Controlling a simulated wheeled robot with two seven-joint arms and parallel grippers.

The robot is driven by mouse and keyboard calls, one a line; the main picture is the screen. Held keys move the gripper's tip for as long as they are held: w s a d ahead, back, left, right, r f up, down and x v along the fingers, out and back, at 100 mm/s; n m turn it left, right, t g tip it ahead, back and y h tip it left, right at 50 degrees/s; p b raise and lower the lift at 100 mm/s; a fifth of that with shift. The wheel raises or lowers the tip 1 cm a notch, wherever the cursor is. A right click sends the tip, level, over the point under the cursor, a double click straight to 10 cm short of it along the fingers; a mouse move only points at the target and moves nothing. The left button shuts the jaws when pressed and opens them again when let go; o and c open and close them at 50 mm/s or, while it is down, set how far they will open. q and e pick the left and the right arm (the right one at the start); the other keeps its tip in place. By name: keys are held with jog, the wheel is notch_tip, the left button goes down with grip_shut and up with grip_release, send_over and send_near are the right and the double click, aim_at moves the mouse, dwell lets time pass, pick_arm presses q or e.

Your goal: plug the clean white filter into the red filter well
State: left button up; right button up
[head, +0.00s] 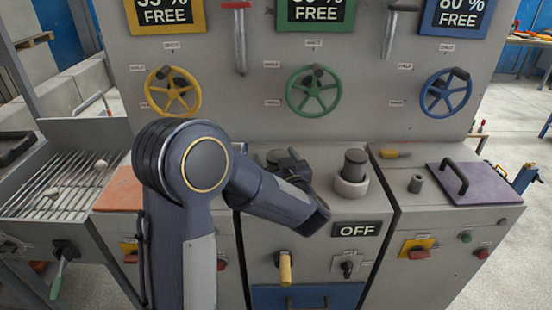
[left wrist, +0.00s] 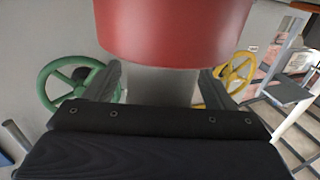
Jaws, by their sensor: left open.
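In the left wrist view a large red collar (left wrist: 175,30), which appears to be the red filter well, fills the top middle. A pale grey-white cylinder (left wrist: 160,84), which looks like the white filter, meets its edge. The view is upside down, so the filter stands above the well; how deep it sits I cannot tell. My left gripper (left wrist: 160,88) is open, with one finger on each side of the filter. In the head view my left gripper (head: 270,160) is low over the bench, partly behind my forearm, and the filter and red well are hidden. My right gripper is not in view.
A pale well (head: 351,187) holding a dark grey filter (head: 355,161) stands right of my left gripper. Yellow (head: 172,92), green (head: 314,91) and blue (head: 445,92) handwheels stick out behind. A purple lid (head: 468,182) lies at the right, a grill rack (head: 60,185) at the left.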

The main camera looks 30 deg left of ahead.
pick_arm(q)
jog(key=b+v, duration=0.1)
jog(key=v, duration=0.7)
dwell(0.5)
